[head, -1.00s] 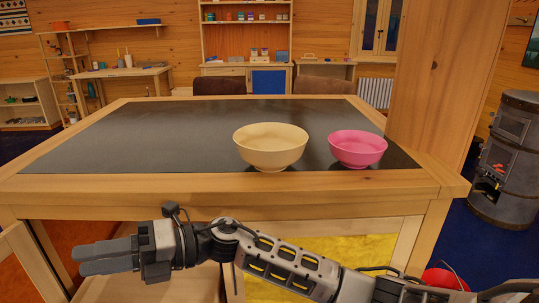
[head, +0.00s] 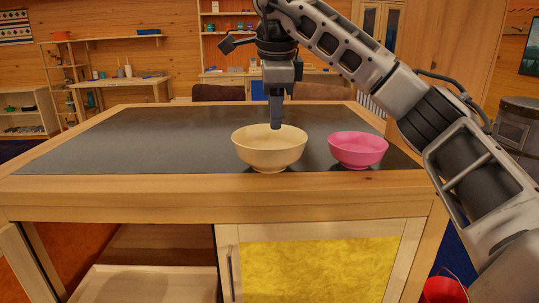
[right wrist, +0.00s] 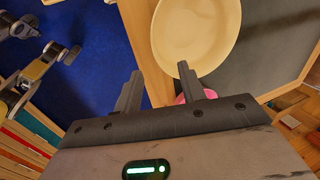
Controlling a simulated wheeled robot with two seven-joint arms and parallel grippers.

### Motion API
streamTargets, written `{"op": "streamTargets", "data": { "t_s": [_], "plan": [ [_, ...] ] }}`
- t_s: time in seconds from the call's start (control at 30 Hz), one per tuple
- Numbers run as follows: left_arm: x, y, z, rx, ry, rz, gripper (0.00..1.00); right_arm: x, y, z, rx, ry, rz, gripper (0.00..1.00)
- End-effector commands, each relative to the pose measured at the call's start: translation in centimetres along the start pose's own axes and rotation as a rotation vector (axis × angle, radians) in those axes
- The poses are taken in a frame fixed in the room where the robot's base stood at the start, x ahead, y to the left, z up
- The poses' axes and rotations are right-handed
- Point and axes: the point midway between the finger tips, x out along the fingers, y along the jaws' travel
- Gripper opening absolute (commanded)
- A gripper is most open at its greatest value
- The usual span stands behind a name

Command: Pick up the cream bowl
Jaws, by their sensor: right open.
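The cream bowl (head: 268,155) stands upright on the dark table top, near its front edge. My right gripper (head: 276,126) points down above it, with the fingertips overlapping the bowl's far rim in the head view. The fingers show edge-on there. In the right wrist view my right gripper (right wrist: 161,74) is open, its fingers spread apart with nothing between them. The cream bowl (right wrist: 195,30) lies beyond the fingertips, partly cut off by the top of the picture. Contact with the rim cannot be made out. My left gripper is not in view.
A pink bowl (head: 358,149) stands close to the right of the cream bowl. The table's dark top (head: 130,145) is clear to the left. A wooden post rises at the table's right side, behind my arm. Chairs (head: 217,93) stand at the far edge.

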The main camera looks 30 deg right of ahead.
Motion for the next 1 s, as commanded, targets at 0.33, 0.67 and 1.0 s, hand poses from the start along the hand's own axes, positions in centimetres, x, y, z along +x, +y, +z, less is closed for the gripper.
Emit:
{"op": "streamTargets", "data": {
  "t_s": [0.33, 0.67, 1.0],
  "plan": [
    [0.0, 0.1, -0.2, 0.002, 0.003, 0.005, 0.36, 6.9, 0.1, 0.1, 0.000, -0.002, 0.002, 0.40],
    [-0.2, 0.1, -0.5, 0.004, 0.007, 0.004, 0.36, 9.8, 0.5, 0.2, -0.003, -0.001, 0.004, 0.40],
    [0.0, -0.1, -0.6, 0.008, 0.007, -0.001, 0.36, 13.1, 0.6, 0.3, -0.002, -0.005, 0.000, 0.40]
  ]
}}
